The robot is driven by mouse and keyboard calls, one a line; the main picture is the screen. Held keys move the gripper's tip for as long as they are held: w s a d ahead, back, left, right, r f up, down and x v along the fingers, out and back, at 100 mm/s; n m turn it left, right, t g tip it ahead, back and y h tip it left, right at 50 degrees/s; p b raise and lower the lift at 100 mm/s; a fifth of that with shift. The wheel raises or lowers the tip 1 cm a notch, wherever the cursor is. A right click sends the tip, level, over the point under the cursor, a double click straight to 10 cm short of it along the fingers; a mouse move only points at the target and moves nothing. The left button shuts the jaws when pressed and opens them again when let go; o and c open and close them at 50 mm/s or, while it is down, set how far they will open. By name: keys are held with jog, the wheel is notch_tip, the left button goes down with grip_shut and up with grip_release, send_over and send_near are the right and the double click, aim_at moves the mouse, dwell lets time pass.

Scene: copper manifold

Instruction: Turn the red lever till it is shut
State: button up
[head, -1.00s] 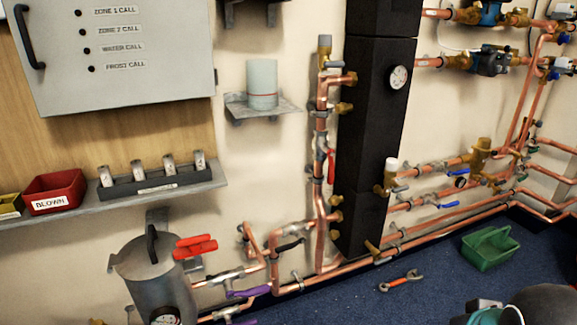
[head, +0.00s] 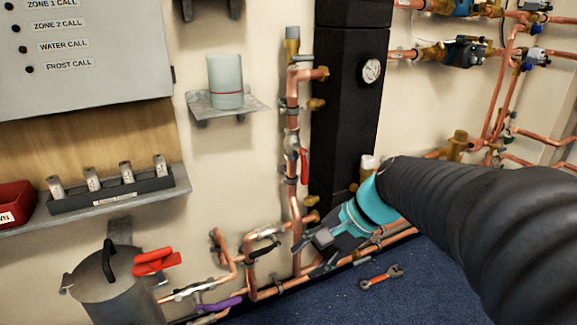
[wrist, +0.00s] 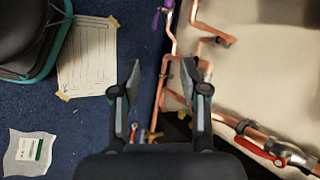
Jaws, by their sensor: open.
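A red lever (head: 304,165) sits on a valve on the vertical copper pipe, left of the black column. It points down, roughly along the pipe. It also shows in the wrist view (wrist: 258,150) at the lower right, beside its valve. A second red handle (head: 157,262) stands by the grey pot at the lower left. My gripper (head: 316,254) is low in front of the pipes, below and slightly right of the lever on the vertical pipe. In the wrist view my gripper (wrist: 161,76) has its fingers apart with nothing held, and the lever is outside them to the right.
Copper pipes (head: 250,262) and a purple lever (head: 218,305) run low along the wall. A shelf (head: 228,104) holds a grey cylinder. A black column (head: 345,110) stands right of the vertical pipe. A wrench (head: 382,278) and a paper sheet (wrist: 87,55) lie on the blue floor.

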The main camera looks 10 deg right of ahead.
jog(key=w+d+m+y, duration=0.1)
jog(key=w+m+y, duration=0.25)
jog(key=w, duration=0.25)
jog(key=m+t+y, duration=0.4)
jog(key=m+t, duration=0.4)
jog(key=m, duration=0.4)
send_near(304, 184)
notch_tip(304, 184, up, 3)
jog(key=d, duration=0.3)
jog(key=shift+n, duration=0.25)
jog(key=x, duration=1.3)
jog(key=shift+s+a+r, duration=0.2)
jog(key=shift+s+r, duration=0.15)
jog(key=shift+r, duration=0.05)
jog(key=shift+c, duration=0.2)
grip_shut()
